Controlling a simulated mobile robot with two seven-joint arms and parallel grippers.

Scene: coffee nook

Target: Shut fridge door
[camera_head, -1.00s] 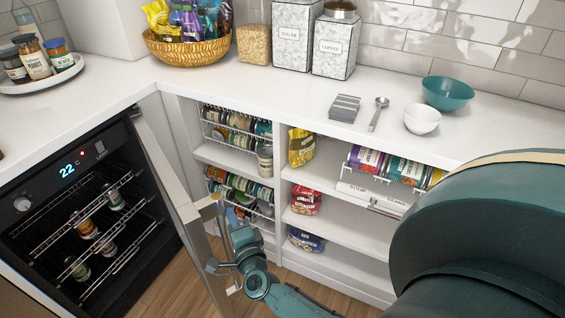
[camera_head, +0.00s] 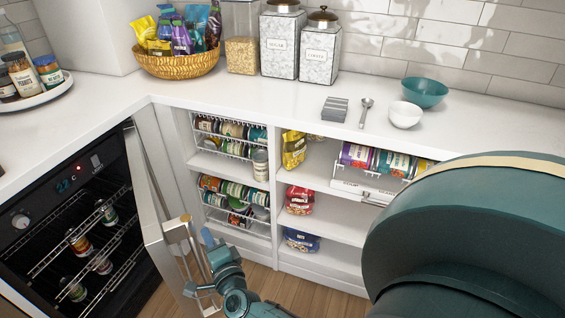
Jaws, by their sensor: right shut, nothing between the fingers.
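The fridge (camera_head: 72,225) is at the left under the counter, with a dark interior, wire racks and several jars. Its door (camera_head: 150,200) stands open and shows nearly edge-on, with a pale handle (camera_head: 178,232) near its free end. My right gripper (camera_head: 199,267) is low in the view beside the handle, on the outer side of the door. It is shut with nothing between its fingers. Whether it touches the handle or door is hard to tell. My left gripper is not in view.
Open shelves (camera_head: 228,165) with cans and bags stand right of the door. The white counter (camera_head: 290,110) above holds a basket (camera_head: 178,64), canisters and bowls. Wooden floor (camera_head: 285,290) shows below. My right arm covers the lower right.

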